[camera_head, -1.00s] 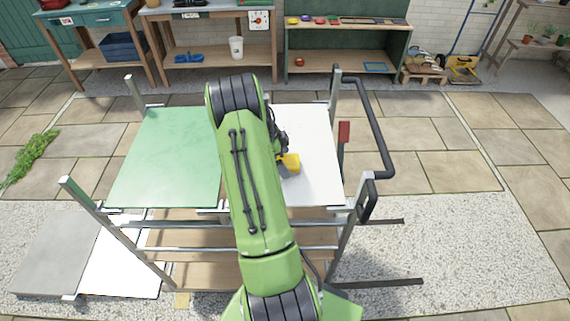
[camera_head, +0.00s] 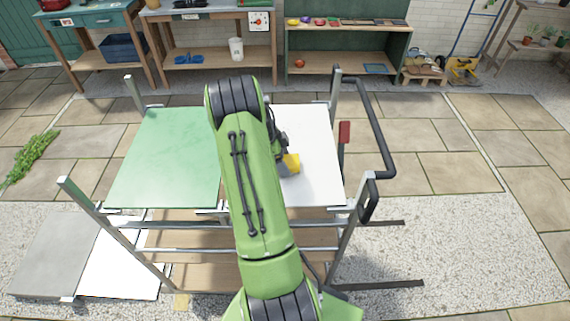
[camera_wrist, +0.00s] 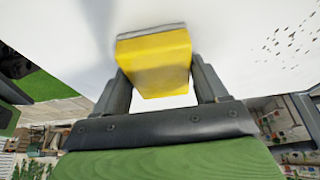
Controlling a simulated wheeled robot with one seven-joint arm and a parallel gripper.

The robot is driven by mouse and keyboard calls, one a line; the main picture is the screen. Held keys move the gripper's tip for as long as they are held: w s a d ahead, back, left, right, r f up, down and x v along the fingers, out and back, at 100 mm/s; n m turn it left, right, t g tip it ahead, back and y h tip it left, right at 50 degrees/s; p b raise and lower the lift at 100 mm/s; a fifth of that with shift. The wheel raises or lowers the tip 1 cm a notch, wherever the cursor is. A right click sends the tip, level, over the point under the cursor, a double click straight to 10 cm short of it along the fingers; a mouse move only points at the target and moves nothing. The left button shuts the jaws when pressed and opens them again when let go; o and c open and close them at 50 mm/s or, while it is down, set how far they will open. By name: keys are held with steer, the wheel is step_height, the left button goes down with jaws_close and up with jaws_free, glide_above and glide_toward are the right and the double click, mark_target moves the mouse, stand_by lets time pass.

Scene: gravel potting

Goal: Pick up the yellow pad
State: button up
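The yellow pad (camera_head: 292,162) is at the white panel (camera_head: 315,185) on top of the cart, right of my arm. In the wrist view the yellow pad (camera_wrist: 155,62) has a thin grey layer along its far edge and lies between my two fingers. My gripper (camera_wrist: 160,75) has a finger against each side of the pad and looks shut on it. The grey layer is at the white surface, and I cannot tell whether it touches. In the head view my arm hides most of my gripper (camera_head: 284,155).
A green panel (camera_head: 165,160) covers the cart's left half. Metal corner posts and a dark handle (camera_head: 378,125) rise around the top. A red-topped tool (camera_head: 344,133) hangs at the right edge. Workbenches (camera_head: 345,50) stand at the back; the paving on the right is clear.

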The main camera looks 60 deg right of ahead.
steer(key=c, duration=0.4)
steer(key=shift+o, duration=0.2)
steer(key=shift+r+p, duration=0.2)
steer(key=shift+p, duration=0.1)
step_height(320, 180, up, 10)
